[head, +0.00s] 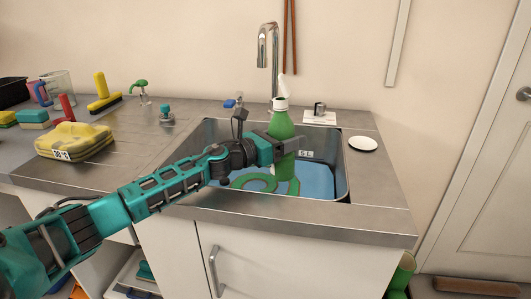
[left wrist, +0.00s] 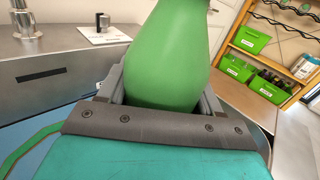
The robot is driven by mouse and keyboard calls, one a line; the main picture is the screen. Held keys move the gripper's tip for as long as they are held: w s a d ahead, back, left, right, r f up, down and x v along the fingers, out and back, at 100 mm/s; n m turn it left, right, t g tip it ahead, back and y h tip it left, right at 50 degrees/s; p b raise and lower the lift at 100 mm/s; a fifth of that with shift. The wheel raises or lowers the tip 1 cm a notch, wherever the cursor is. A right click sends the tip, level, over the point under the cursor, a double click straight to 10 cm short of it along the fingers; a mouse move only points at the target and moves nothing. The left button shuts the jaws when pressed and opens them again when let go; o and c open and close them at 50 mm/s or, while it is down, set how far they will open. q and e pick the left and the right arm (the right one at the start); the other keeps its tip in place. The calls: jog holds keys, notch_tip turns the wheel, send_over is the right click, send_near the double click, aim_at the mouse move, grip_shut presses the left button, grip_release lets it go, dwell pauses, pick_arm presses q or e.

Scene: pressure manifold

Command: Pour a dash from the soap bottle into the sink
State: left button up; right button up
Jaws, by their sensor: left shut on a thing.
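The soap bottle (head: 282,127) is green with a white top. It stands about upright above the sink in the head view. My left gripper (head: 284,147) is shut around its body. In the left wrist view the green bottle (left wrist: 172,55) sits between the two fingers of my left gripper (left wrist: 160,95); its top is out of that frame. The sink (head: 338,178) is a steel basin with a blue inside, below and around the gripper. A green coiled thing (head: 262,183) shows in the basin. My right gripper is not in view.
The chrome tap (head: 268,45) rises behind the bottle. A white dish (head: 363,143) lies right of the sink.

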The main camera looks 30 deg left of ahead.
aim_at(287, 115)
pick_arm(q)
jog(key=shift+m, duration=0.3)
jog(key=shift+r, duration=0.25)
notch_tip(287, 115, up, 6)
jog(key=p, duration=0.5)
jog(key=shift+f, duration=0.2)
